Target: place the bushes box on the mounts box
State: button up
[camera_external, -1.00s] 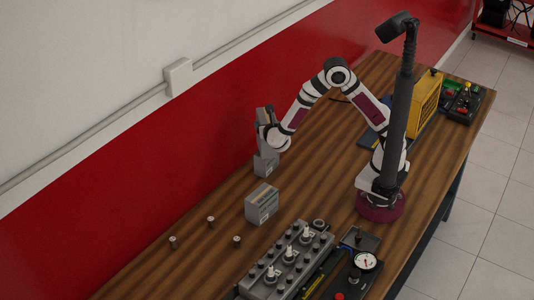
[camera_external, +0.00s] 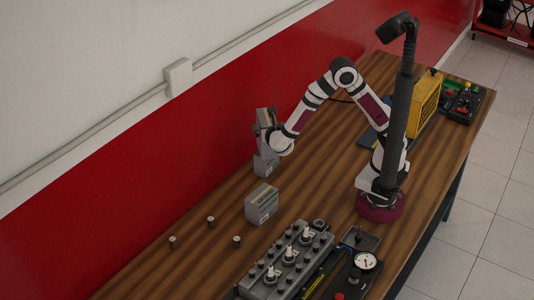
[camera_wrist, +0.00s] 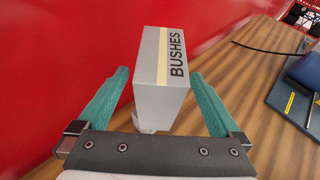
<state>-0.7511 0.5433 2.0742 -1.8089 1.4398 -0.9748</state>
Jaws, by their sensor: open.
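The bushes box (camera_wrist: 165,75) is grey with a pale yellow stripe and the word BUSHES. In the wrist view it is between the two teal fingers of my gripper (camera_wrist: 168,92), which are open with gaps on both sides. In the external view my gripper (camera_external: 266,140) is just above a grey box (camera_external: 265,165) near the red wall, which appears to be the bushes box, partly hidden by it. A second grey box with a yellowish stripe, likely the mounts box (camera_external: 262,204), stands in front; its label is too small to read.
Several small metal cylinders (camera_external: 211,222) stand left of the boxes. An engine block trainer (camera_external: 288,262) and a gauge panel (camera_external: 362,264) are at the front. The red wall (camera_external: 150,205) runs close behind the boxes. A yellow unit (camera_external: 424,103) stands far right.

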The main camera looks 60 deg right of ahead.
jog(key=v, duration=0.7)
jog(key=shift+s+a, duration=0.15)
jog(key=shift+s, duration=0.05)
jog(key=shift+r, duration=0.1)
